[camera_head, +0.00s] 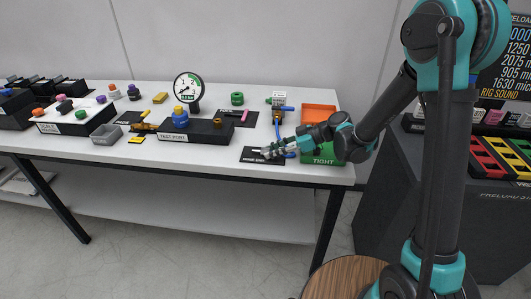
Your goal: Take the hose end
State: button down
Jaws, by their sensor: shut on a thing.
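A blue hose (278,130) runs down the right part of the white table from a brass-coloured fitting (278,117). My gripper (268,152) is low over a black labelled mat (250,155) near the table's front edge. It is shut on the hose end, which is mostly hidden by the fingers. Small blue parts show beside the fingers.
A green bin marked TIGHT (323,158) and an orange tray (319,113) stand to the right of my gripper. The black test port block (205,135) is to the left, with a round gauge (188,87) behind it. A dark console (440,175) stands at the right.

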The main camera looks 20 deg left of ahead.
jog(key=shift+r, duration=0.25)
jog(key=shift+r, duration=0.35)
jog(key=shift+r, duration=0.1)
jog(key=shift+r, duration=3.3)
jog(key=shift+s, duration=0.1)
